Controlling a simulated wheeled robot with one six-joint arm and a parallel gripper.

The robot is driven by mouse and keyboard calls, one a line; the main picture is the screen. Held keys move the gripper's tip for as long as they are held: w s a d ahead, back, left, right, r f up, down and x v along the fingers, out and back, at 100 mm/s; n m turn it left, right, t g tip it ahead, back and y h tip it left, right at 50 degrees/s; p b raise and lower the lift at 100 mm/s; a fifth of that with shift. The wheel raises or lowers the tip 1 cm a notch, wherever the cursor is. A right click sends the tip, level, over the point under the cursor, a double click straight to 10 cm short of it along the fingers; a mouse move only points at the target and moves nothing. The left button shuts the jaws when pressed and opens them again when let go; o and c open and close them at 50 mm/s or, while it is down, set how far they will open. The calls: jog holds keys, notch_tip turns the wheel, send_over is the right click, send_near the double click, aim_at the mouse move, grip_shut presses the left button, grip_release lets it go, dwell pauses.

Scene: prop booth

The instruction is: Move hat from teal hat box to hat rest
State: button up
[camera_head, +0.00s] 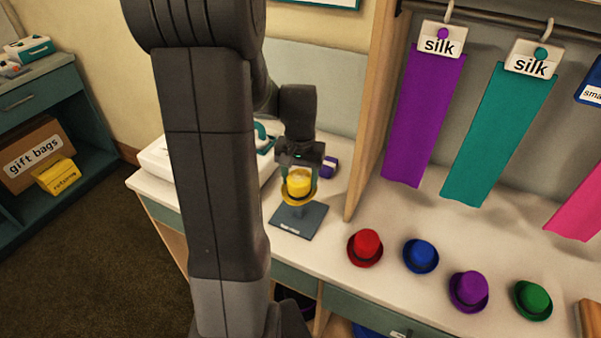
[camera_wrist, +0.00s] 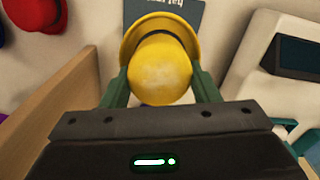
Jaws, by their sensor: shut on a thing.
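My gripper (camera_head: 300,167) is shut on the yellow hat (camera_head: 298,188), with the brim facing down. In the wrist view the yellow hat (camera_wrist: 160,68) sits between the two green fingers of my gripper (camera_wrist: 160,88). The hat is over the dark grey hat rest (camera_head: 299,222), whose base lies on the counter. A corner of the hat rest (camera_wrist: 185,12) with lettering shows behind the hat in the wrist view. I cannot tell whether the hat touches the rest's post. No teal hat box can be made out for certain.
Red (camera_head: 365,247), blue (camera_head: 421,256), purple (camera_head: 468,291) and green (camera_head: 533,299) hats stand on the counter to the right. A wooden divider (camera_head: 370,110) rises right of the rest. A white device (camera_head: 158,158) stands left, and a small purple box (camera_head: 329,167) lies behind.

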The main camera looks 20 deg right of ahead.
jog(key=b, duration=0.4)
send_over(300, 207)
jog(key=shift+f, duration=2.85)
jog(key=shift+f, duration=0.15)
jog(key=shift+f+b, duration=0.5)
jog(key=shift+f, duration=0.1)
jog(key=shift+f, duration=0.35)
jog(key=shift+f+b, duration=0.35)
jog(key=shift+b, duration=0.1)
jog(key=o, duration=1)
jog(key=shift+r, duration=0.1)
